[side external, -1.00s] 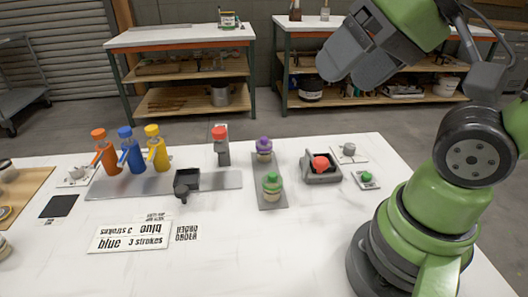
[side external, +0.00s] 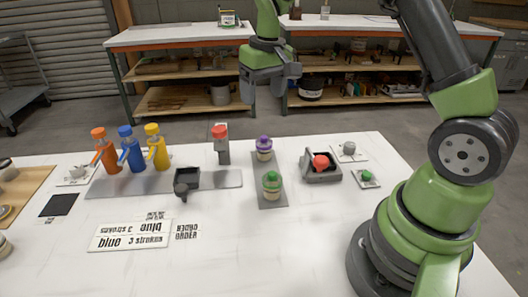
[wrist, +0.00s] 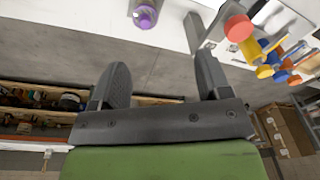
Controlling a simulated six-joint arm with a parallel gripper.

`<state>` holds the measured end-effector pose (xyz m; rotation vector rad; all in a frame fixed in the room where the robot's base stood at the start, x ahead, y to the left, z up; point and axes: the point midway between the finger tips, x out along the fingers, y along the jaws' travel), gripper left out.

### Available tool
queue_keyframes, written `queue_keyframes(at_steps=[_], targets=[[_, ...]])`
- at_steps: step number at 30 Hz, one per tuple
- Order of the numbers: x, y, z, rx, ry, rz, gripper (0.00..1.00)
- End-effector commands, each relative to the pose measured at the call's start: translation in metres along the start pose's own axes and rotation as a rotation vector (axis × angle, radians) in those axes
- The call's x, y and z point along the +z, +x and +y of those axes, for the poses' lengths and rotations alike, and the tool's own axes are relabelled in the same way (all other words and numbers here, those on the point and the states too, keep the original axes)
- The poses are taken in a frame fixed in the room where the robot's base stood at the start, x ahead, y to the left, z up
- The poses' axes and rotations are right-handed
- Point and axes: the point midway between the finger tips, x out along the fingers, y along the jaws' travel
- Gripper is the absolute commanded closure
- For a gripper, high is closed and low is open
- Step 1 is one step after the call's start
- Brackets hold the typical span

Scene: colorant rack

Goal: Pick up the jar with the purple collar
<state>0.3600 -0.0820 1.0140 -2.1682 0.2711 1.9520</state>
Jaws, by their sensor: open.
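The jar with the purple collar (side external: 264,149) stands upright at the back end of a narrow grey tray (side external: 270,198) on the white table. In the wrist view the purple-collared jar (wrist: 146,14) shows at the top edge, partly cut off, beyond the fingertips. A similar jar with a green collar (side external: 271,186) stands on the same tray in front of it. My gripper (side external: 270,92) is open and empty, above and behind the purple-collared jar, well apart from it. Its two fingers also show in the wrist view (wrist: 160,80).
Orange, blue and yellow bottles (side external: 130,148) stand on a grey plate at left. A red-topped device (side external: 221,145) stands left of the purple-collared jar; a dark holder with a red knob (side external: 321,165) is to its right.

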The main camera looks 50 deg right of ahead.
Motion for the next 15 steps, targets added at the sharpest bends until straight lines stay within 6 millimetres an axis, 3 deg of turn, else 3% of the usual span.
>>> queue_keyframes(at_steps=[1,4,15], targets=[[-0.005,0.019,0.006,0.010,-0.003,-0.031,0.30],[-0.011,0.045,0.016,0.022,-0.010,-0.070,0.30],[-0.011,0.098,0.025,0.033,-0.019,-0.105,0.30]])
